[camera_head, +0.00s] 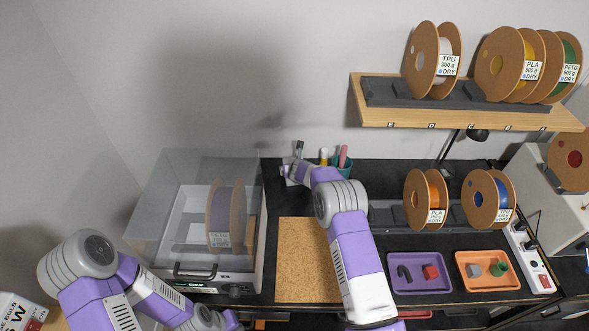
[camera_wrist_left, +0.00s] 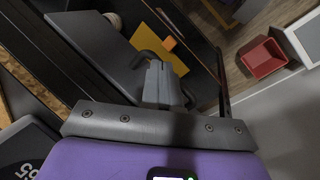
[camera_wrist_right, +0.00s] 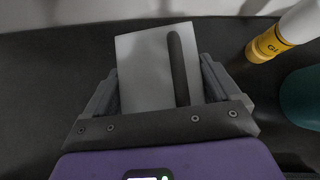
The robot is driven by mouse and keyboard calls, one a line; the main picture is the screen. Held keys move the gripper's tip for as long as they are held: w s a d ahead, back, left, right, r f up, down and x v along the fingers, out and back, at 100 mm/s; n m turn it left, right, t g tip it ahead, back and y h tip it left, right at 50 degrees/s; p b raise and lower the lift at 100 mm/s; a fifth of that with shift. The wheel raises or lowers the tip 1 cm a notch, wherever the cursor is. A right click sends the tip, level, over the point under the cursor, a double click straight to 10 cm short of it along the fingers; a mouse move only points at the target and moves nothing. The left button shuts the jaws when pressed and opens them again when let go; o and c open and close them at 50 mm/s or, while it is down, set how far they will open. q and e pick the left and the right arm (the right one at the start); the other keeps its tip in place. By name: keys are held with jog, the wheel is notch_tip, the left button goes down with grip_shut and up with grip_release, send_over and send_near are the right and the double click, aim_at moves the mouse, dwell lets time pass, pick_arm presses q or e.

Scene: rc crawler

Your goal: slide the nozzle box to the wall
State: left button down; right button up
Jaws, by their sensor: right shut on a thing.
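The nozzle box is a pale grey block (camera_wrist_right: 145,70) between the fingers of my right gripper (camera_wrist_right: 160,90) in the right wrist view. A dark rod-like shape crosses its right part. In the head view my right gripper (camera_head: 290,174) is low over the back of the black bench, close to the wall (camera_head: 290,80), and mostly covers the box. My left gripper (camera_wrist_left: 162,85) shows in the left wrist view with its fingers together, beside a dark curved handle (camera_wrist_left: 150,40). Whether it touches the handle is unclear.
A teal cup (camera_head: 341,166) with tools stands right of my right gripper. A clear-lidded dryer (camera_head: 190,275) holding a spool is at left. A cork mat (camera_head: 300,260) lies bare at centre. Purple (camera_head: 420,286) and orange trays (camera_head: 488,284) and spools are at right.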

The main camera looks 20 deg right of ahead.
jog(key=shift+w+d+p, duration=0.1)
jog(key=shift+d+p, duration=0.25)
jog(key=shift+d, duration=0.45)
pick_arm(q)
jog(key=shift+a+r, duration=0.2)
jog(key=shift+r, duration=0.1)
pick_arm(e)
jog(key=o, duration=0.9)
jog(key=shift+c, duration=0.2)
